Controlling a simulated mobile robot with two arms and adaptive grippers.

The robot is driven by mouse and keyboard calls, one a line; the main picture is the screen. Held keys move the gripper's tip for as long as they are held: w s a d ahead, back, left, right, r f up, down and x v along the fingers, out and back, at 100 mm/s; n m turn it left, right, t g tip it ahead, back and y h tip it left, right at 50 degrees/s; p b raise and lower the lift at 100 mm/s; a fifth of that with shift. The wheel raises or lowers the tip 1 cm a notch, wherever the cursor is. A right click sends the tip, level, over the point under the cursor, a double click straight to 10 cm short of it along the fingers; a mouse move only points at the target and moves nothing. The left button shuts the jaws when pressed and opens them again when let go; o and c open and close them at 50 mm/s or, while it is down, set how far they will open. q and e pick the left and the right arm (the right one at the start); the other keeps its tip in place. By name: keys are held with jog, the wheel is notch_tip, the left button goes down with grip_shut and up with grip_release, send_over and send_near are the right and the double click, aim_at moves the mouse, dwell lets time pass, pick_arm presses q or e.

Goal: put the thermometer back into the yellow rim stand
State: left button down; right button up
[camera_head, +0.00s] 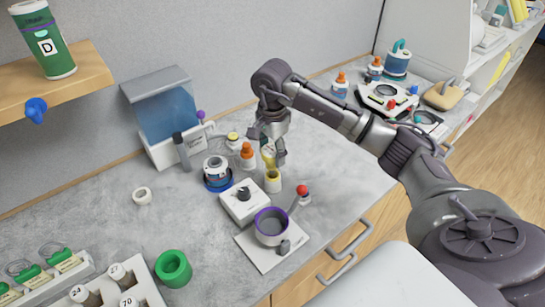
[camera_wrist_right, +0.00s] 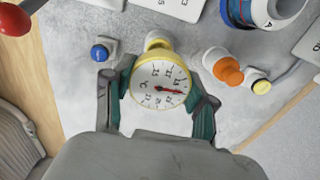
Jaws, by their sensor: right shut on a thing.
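The thermometer (camera_wrist_right: 160,82) has a round white dial with a red needle and a yellow rim. My right gripper (camera_wrist_right: 160,100) is shut on it, with one greenish finger on each side of the dial. In the head view, my right gripper (camera_head: 271,150) points down, with the thermometer (camera_head: 268,153) between its fingers. The yellow rim stand (camera_head: 273,183) is a small pale cup directly below; part of it (camera_wrist_right: 157,38) shows behind the dial in the wrist view. The dial and fingers hide whether the stem is inside the stand. My left gripper is not in view.
An orange-capped bottle (camera_head: 248,158) stands close to the left of the stand. A white box with a black knob (camera_head: 243,200), a purple-rimmed pot (camera_head: 271,226) and a red-knobbed lever (camera_head: 301,192) are in front. Bare counter (camera_head: 120,225) lies at the left.

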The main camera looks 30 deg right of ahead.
notch_tip(320, 180, down, 3)
jog(key=shift+f+p, duration=0.1)
jog(key=shift+p, duration=0.45)
jog(key=shift+f, duration=0.2)
jog(key=o, duration=1.4)
jog(key=shift+c, duration=0.2)
jog(key=shift+s, duration=0.1)
jog(key=shift+r, duration=0.15)
